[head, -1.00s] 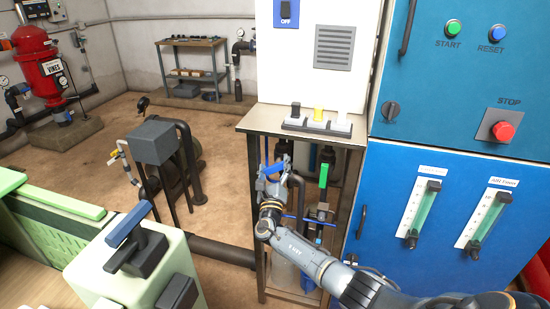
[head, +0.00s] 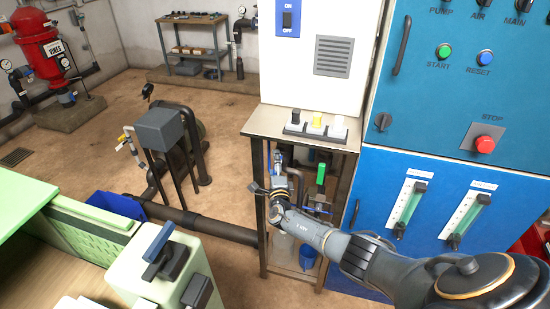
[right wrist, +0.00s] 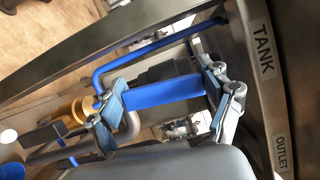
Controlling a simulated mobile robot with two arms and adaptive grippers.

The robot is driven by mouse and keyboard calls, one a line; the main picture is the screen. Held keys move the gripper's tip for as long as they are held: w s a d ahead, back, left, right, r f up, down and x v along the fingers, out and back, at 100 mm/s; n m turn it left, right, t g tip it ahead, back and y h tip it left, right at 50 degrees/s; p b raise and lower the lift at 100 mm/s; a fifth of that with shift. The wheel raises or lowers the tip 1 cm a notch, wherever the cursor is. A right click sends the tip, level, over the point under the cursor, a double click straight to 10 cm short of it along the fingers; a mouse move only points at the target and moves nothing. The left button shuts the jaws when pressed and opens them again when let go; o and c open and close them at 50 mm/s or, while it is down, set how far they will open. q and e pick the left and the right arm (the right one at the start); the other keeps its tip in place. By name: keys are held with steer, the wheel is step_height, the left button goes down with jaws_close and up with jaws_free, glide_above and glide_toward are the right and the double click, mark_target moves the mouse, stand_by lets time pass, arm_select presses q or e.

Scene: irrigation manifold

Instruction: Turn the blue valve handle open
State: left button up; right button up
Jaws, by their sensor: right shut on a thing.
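The blue valve handle (right wrist: 165,93) lies between the two fingers of my right gripper (right wrist: 165,100) in the right wrist view, and the gripper is shut on it. In the head view my right gripper (head: 277,166) reaches into the open metal stand below the white box, and the handle is mostly hidden by it. A TANK label (right wrist: 264,48) and an OUTLET label (right wrist: 281,153) show on the frame beside the handle. My left gripper is not in view.
A green handle (head: 321,173) stands upright just right of my gripper. A blue pipe (right wrist: 145,45) runs close behind the handle. A blue cabinet (head: 425,185) is on the right. A pale green box (head: 135,270) with another blue lever stands at front left.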

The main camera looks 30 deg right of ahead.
steer(key=shift+n+p, duration=0.65)
steer(key=shift+n, duration=0.05)
steer(key=o, duration=1.1)
steer(key=shift+f, duration=0.1)
steer(key=v, duration=1.2)
steer(key=shift+r, duration=0.3)
steer(key=shift+f+g, duration=0.15)
steer(key=shift+g, duration=0.15)
